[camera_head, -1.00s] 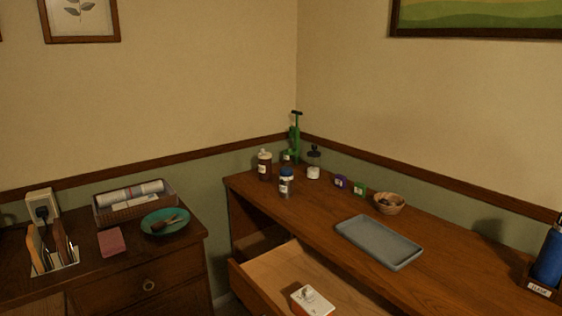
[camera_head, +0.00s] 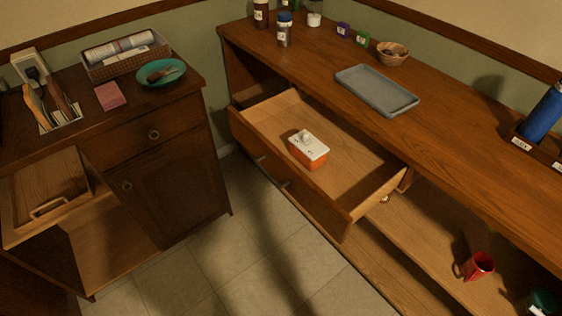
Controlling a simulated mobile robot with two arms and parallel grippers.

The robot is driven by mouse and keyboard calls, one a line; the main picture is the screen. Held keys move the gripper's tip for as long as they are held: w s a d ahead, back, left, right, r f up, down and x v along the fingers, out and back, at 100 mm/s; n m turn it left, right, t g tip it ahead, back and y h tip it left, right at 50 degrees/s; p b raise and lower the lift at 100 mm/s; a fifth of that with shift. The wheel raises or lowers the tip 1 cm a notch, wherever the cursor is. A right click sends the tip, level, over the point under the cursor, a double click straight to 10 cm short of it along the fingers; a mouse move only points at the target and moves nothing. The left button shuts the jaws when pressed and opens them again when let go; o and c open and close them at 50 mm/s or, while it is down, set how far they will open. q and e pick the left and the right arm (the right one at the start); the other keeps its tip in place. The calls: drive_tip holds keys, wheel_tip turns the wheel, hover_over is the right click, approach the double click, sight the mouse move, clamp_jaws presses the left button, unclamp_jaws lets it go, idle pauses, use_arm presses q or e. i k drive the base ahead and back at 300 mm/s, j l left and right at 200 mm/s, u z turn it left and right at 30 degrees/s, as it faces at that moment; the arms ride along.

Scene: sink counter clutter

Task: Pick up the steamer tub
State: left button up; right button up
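A small orange tub with a white lid and a pale knob on top (camera_head: 309,149) sits upright in the open drawer (camera_head: 349,185) of the right-hand counter. It looks like the steamer tub, though no label confirms this. Neither of my grippers shows in the head view.
A grey tray (camera_head: 377,90), a wicker bowl (camera_head: 392,54) and a blue bottle (camera_head: 541,121) stand on the right counter. A red mug (camera_head: 477,266) is on the lower shelf. Another drawer (camera_head: 45,193) is open at left. Floor tiles (camera_head: 240,262) between the cabinets are clear.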

sight(311, 156)
drive_tip(key=j+z, duration=0.3)
drive_tip(key=j, duration=0.45)
drive_tip(key=j+z, duration=0.3)
drive_tip(key=j, duration=0.5)
